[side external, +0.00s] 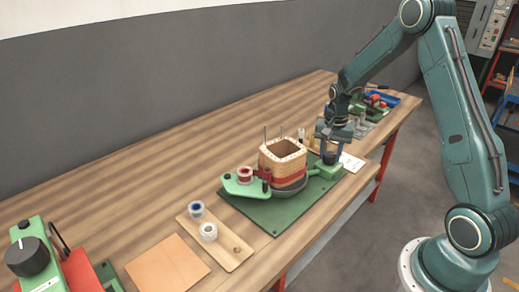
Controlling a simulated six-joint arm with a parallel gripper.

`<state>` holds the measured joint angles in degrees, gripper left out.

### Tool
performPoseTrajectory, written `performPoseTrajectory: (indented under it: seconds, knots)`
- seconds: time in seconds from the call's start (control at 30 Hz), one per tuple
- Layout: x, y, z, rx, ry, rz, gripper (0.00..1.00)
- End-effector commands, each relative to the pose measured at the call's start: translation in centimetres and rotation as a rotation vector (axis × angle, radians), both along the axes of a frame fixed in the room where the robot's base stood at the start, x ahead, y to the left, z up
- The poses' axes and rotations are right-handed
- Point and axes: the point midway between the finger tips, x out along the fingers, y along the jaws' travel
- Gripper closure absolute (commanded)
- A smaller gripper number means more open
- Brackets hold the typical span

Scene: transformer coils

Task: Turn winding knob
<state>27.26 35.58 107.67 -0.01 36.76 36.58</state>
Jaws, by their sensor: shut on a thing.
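The winding fixture has a green base plate (272,228) on the wooden bench, carrying a square wooden coil former (283,163) with a red band of winding around its lower part. A green block (329,171) at the fixture's right end carries a small dark winding knob (331,158). My gripper (332,155) points straight down over this block, its fingers shut on the knob. The fingers hide part of the knob, so its turn angle cannot be read.
A wooden spool board (227,253) with a blue-centred and a white spool stands at front left. A red and green device with a black dial (27,257) is at far left. Tools and a blue bin (383,98) lie behind my gripper. The bench's back left is clear.

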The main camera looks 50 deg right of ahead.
Motion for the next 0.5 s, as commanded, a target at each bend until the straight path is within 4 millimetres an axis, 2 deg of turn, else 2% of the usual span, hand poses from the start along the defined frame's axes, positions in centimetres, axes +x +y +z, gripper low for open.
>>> performPoseTrajectory:
  seconds: [0.5]
  knots:
    - [0.02,-0.04,0.02,-0.001,0.0,-0.035,0.86]
